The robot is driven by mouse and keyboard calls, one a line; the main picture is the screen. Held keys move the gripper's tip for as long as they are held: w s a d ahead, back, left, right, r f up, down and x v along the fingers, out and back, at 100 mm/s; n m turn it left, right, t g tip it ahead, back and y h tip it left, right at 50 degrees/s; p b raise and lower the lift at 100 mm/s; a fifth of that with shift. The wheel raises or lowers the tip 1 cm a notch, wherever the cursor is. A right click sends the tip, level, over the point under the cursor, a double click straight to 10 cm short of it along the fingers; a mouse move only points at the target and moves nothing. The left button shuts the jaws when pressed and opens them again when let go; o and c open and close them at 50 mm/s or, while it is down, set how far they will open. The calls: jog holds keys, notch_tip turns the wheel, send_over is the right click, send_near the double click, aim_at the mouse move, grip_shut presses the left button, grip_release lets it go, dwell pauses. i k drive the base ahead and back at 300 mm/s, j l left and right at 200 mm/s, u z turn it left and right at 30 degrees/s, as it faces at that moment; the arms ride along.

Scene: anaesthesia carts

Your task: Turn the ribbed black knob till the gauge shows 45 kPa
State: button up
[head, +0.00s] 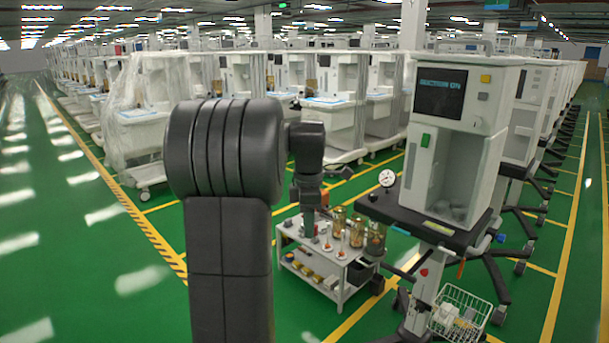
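The round white gauge (387,178) stands at the left edge of the dark shelf of the nearest anaesthesia cart (455,145). Its dial is too small to read. A small black shape (373,196) sits just below and left of the gauge; it may be the ribbed black knob, but I cannot make out ribs. My gripper (309,226) points down over the small white trolley, left of the gauge and apart from it. The fingers are too small and dark to tell if they are open or shut.
The white trolley (336,291) holds amber jars (357,231) and small parts. A wire basket (461,313) with white items is low at right. Rows of carts fill the back, one wrapped in plastic (137,110). Green floor (70,250) is clear at left.

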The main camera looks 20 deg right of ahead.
aim_at(373, 197)
jog(key=i+u, duration=0.45)
jog(key=i, duration=0.65)
jog(key=i+z, duration=0.2)
jog(key=z, duration=0.2)
jog(key=i+l+z, duration=0.1)
jog(key=z, duration=0.25)
jog(key=i+j+z, duration=0.1)
jog(key=i+z, duration=0.3)
jog(key=j+z, duration=0.1)
jog(key=z, duration=0.25)
jog(key=i+l+z, duration=0.1)
jog(key=i+z, duration=0.5)
jog(key=i+j, duration=0.05)
jog(key=i, duration=0.05)
